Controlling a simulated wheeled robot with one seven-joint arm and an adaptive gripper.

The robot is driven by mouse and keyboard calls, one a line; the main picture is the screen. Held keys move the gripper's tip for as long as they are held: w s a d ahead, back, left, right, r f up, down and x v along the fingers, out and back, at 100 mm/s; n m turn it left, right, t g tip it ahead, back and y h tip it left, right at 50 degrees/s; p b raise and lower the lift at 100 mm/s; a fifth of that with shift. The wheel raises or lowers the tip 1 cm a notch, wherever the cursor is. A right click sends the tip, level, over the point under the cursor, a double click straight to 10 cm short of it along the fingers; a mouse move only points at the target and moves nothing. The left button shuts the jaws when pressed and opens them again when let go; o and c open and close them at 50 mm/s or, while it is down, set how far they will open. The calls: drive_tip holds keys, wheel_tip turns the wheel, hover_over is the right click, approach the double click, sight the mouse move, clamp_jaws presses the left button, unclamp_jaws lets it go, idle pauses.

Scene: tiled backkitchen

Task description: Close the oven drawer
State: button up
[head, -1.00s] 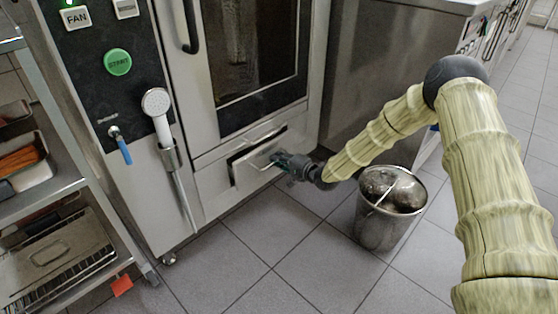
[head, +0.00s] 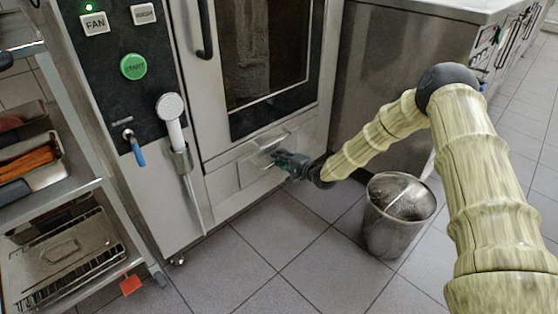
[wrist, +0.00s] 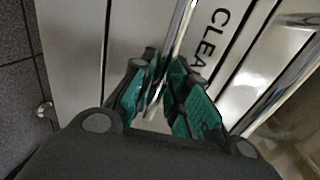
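The oven drawer (head: 254,169) is the low metal panel under the oven door in the head view. Its front looks flush or nearly flush with the oven body, with no wide dark gap around it. My gripper (head: 278,158) is at the right part of the drawer front. In the wrist view, the teal fingers of my gripper (wrist: 166,85) lie close on both sides of the chrome drawer handle (wrist: 182,28). They look shut on it, though the exact contact is partly hidden. Lettering reading "CLEA" shows beside the handle.
A metal bucket (head: 388,240) stands on the tiles right of my gripper, below my arm. A hand shower (head: 172,115) hangs on the oven's left panel. A rack with trays (head: 65,250) stands at the left. The floor in front of the drawer is clear.

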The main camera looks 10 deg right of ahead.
drive_tip(key=shift+o, duration=0.9)
drive_tip(key=shift+a+f, duration=0.1)
drive_tip(key=shift+s, duration=0.15)
drive_tip(key=shift+s+d, duration=0.25)
drive_tip(key=shift+d, duration=0.1)
drive_tip(key=v, duration=1.1)
drive_tip(key=shift+s, duration=0.1)
drive_tip(key=shift+s, duration=0.1)
